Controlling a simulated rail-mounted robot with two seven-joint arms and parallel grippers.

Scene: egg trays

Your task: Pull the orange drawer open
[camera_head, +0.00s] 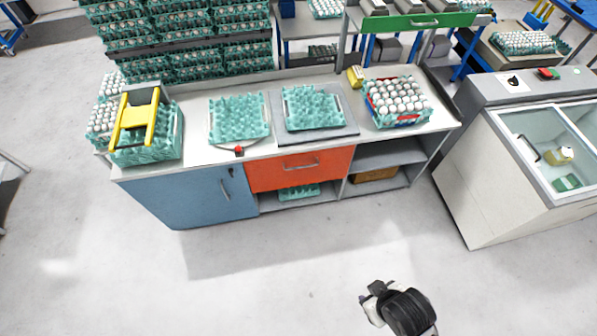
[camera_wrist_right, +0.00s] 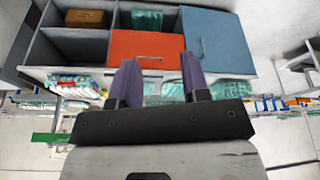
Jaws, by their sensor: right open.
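The orange drawer (camera_head: 300,168) sits under the middle of the workbench top and looks closed, with a grey bar handle (camera_head: 301,165) across its front. The drawer also shows in the right wrist view (camera_wrist_right: 128,45), where the picture is upside down and its handle (camera_wrist_right: 150,58) lies beyond the fingers. My right gripper (camera_wrist_right: 157,75) is open and empty, its two purple fingers apart and clear of the handle. In the head view part of my right arm (camera_head: 400,308) shows at the bottom, well in front of the bench. My left gripper is not in view.
A blue cabinet door (camera_head: 192,203) is left of the drawer; open shelves (camera_head: 385,153) are to its right. Teal egg trays (camera_head: 238,137) stand on the bench top (camera_head: 200,163). A glass-topped chest (camera_head: 475,165) stands at right. The floor before the bench is clear.

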